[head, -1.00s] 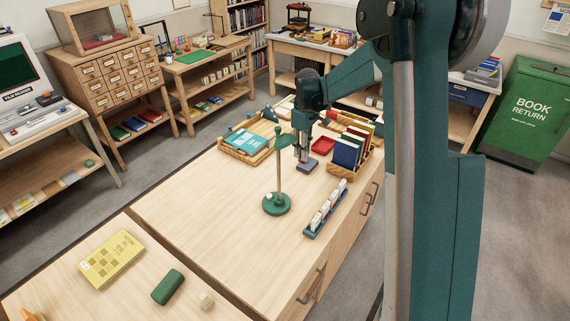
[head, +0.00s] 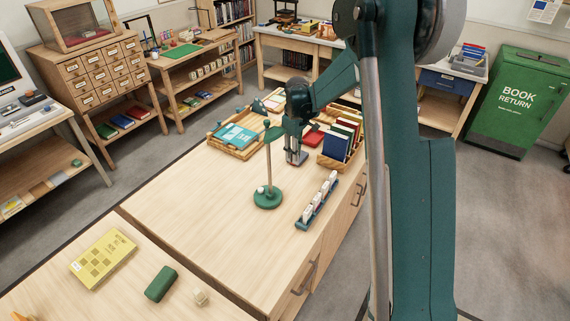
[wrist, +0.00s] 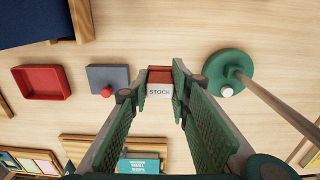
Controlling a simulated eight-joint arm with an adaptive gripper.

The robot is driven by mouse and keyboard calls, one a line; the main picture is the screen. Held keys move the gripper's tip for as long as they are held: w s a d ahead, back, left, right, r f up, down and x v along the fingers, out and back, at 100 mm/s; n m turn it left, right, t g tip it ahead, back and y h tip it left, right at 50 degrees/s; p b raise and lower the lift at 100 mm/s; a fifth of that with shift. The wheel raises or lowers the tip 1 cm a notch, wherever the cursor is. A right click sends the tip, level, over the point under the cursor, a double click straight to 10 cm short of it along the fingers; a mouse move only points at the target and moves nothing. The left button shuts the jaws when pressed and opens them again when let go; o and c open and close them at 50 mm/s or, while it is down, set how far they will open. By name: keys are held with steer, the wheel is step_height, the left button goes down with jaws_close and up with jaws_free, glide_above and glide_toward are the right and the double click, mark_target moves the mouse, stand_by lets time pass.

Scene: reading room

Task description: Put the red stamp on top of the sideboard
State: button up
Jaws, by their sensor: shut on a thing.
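In the wrist view, a small block (wrist: 160,77) with a red top part and a white face reading "STOCK" sits between the fingertips of my gripper (wrist: 158,93); it looks like the red stamp. My gripper is shut on it. In the head view my gripper (head: 296,158) is low over the wooden cabinet top (head: 195,205), which has handles on its front and may be the sideboard. The held block is too small to make out there. I cannot tell whether it touches the wood.
A green lamp (head: 267,197) stands close by my gripper. A grey pad with a red knob (wrist: 107,76) and a red tray (wrist: 45,83) lie on its other side. A book rack (head: 340,145), a blue card holder (head: 317,201) and a wooden tray (head: 235,140) stand around. The front left top is clear.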

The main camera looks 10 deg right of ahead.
steer(key=shift+f, duration=2.75)
steer(key=shift+f+b, duration=0.4)
steer(key=shift+f, duration=1.5)
steer(key=shift+f, duration=0.1)
steer(key=o, duration=0.9)
step_height(320, 180, up, 12)
steer(key=shift+r+p, duration=0.15)
steer(key=shift+p, duration=0.35)
